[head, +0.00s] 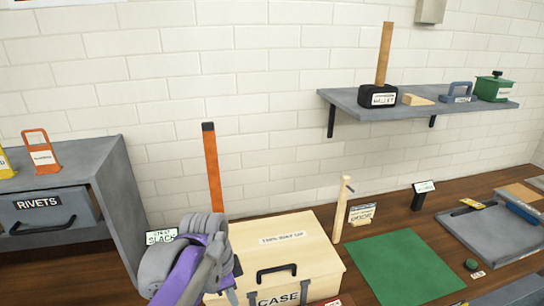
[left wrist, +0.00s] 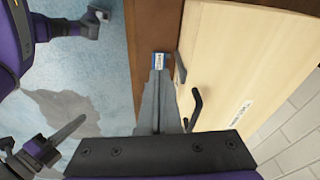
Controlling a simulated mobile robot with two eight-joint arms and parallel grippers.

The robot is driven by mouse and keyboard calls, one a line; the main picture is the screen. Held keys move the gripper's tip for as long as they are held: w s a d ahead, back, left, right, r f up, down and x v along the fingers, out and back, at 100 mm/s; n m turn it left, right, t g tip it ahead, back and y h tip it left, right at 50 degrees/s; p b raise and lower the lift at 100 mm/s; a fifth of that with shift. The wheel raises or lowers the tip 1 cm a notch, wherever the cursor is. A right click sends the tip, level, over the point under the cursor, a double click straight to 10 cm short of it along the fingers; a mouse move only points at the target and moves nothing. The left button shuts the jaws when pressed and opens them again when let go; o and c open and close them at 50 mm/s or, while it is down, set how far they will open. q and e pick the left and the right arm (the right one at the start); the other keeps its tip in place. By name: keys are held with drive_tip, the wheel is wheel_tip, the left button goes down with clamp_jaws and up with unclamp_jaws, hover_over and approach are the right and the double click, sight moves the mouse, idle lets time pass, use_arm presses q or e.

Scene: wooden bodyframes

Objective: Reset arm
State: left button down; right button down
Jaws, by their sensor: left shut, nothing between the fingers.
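My left gripper (head: 228,288) is in front of the left part of the wooden case (head: 320,262) in the head view, its purple and grey arm coming up from the bottom edge. In the left wrist view its two grey fingers (left wrist: 157,78) lie together, shut and empty. They point past the case (left wrist: 225,65) and its black handle (left wrist: 195,106). I cannot tell whether they touch the case. The arm hides the case's left front. Purple and grey parts of mine show at the left of the wrist view; I cannot tell whether they include my right gripper.
A grey cabinet with a RIVETS drawer (head: 45,207) stands at left. An orange bar (head: 212,165) rises behind my arm. A wooden stick (head: 341,210), green mat (head: 403,265) and grey board (head: 492,238) are right of the case. A wall shelf (head: 430,107) holds a mallet (head: 378,96).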

use_arm(q)
drive_tip(key=s+a+f+n+t, duration=0.2)
drive_tip(key=s+a+f+n, duration=0.1)
drive_tip(key=s+f+n, duration=0.2)
drive_tip(key=s+a+f+n+t+y, duration=0.1)
drive_tip(key=s+a+f+n, duration=0.3)
drive_tip(key=s+n, duration=0.4)
drive_tip(key=shift+s+a+f+t, duration=0.25)
drive_tip(key=shift+s+f+t, duration=0.4)
drive_tip(key=shift+s, duration=0.55)
drive_tip(key=shift+r, duration=0.1)
